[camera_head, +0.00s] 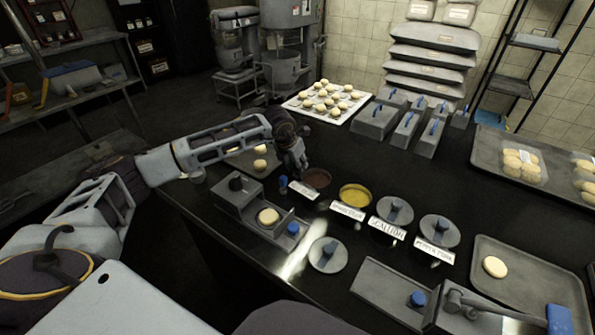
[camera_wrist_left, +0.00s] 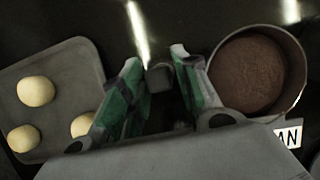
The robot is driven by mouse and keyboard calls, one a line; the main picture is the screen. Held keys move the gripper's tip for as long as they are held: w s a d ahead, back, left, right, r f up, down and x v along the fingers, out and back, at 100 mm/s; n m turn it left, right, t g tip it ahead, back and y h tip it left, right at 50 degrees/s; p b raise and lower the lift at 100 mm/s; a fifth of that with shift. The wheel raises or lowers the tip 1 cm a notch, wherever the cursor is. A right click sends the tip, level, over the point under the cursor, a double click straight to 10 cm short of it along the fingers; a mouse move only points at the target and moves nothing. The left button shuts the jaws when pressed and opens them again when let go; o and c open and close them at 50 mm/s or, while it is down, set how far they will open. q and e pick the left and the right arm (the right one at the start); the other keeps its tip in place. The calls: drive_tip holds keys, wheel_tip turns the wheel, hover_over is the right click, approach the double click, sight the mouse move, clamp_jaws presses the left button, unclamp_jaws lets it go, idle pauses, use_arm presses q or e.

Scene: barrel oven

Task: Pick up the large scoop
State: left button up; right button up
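My left gripper (camera_head: 300,160) reaches over the dark counter, fingers down, close to a round bowl of brown filling (camera_head: 317,178). In the left wrist view its green-padded fingers (camera_wrist_left: 157,62) stand apart, and the bowl (camera_wrist_left: 250,73) is just right of them. A small grey piece (camera_wrist_left: 160,78) shows between the fingertips; it may be part of the large scoop, and I cannot tell whether they touch it. A small blue piece (camera_head: 283,183) stands left of the bowl in the head view. No scoop can be made out clearly. My right gripper is not in view.
A tray of dough pieces (camera_wrist_left: 75,62) lies left of the gripper. A bowl of yellow filling (camera_head: 355,195), lidded bowls (camera_head: 440,231) and label cards (camera_head: 388,229) line the counter to the right. A grey box with a dough piece (camera_head: 268,217) stands in front.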

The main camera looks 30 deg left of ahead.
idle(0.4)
use_arm(q)
clamp_jaws()
drive_tip(key=shift+r, duration=0.2)
drive_tip(key=shift+r, duration=4.85)
drive_tip(key=shift+s+f, duration=0.1)
drive_tip(key=shift+f, duration=0.05)
